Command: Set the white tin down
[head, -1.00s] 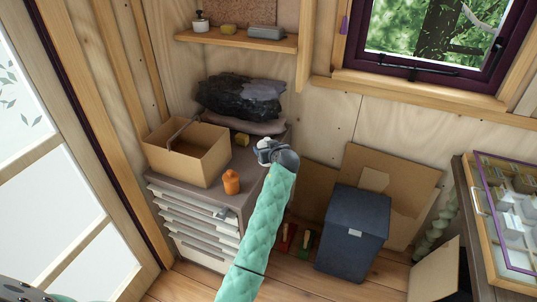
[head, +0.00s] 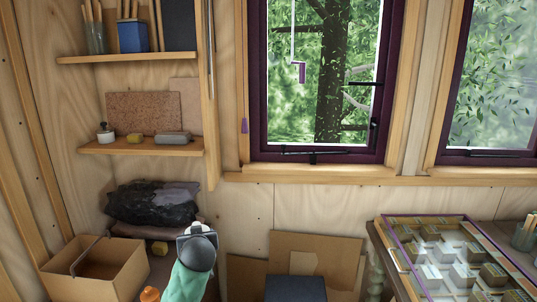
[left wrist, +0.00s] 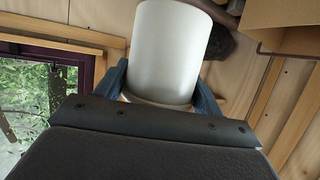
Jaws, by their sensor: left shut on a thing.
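The white tin (left wrist: 170,50) is a smooth pale cylinder, seen large in the left wrist view between the blue fingers of my left gripper (left wrist: 164,88). The gripper is shut on it. In the head view my left gripper (head: 193,232) is above the right part of the low cabinet top (head: 160,268), in front of the plywood wall. There the wrist hides most of the tin, and I cannot tell how far the tin is above any surface. My right gripper is out of view.
An open cardboard box (head: 118,272) stands on the cabinet at left, with an orange bottle (head: 149,294) near it. A dark bag (head: 150,203) lies behind. A wall shelf (head: 140,148) is above. A display case (head: 391,247) stands at right.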

